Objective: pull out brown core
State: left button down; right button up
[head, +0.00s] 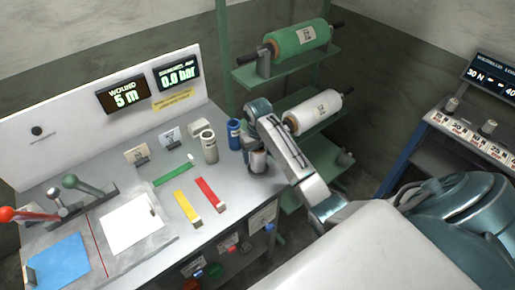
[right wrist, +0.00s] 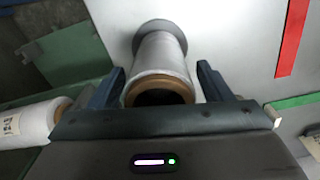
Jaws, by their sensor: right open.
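A white film roll (head: 258,163) stands near the table's right edge in the head view, under my right gripper (head: 257,143). In the right wrist view the same roll (right wrist: 160,55) has a grey flange at its far end. The brown core (right wrist: 158,78) shows as a brown ring around a dark hole at the roll's near end. My right gripper (right wrist: 161,72) is open, with one finger on each side of the roll and a gap beside it. The core's inner length is hidden. My left gripper is not in view.
A blue cylinder (head: 234,134) and a pale canister (head: 209,147) stand left of the roll. Red (head: 207,191), yellow (head: 185,204) and green (head: 172,170) strips lie on the table (head: 226,178). A green shelf rack holds a green roll (head: 297,41) and a white roll (head: 312,110).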

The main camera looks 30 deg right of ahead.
jog(key=c, duration=1.1)
jog(key=shift+o, duration=0.2)
jog(key=shift+r, duration=0.1)
jog(key=shift+r, duration=0.4)
jog(key=o, duration=1.1)
jog(key=shift+c, duration=0.2)
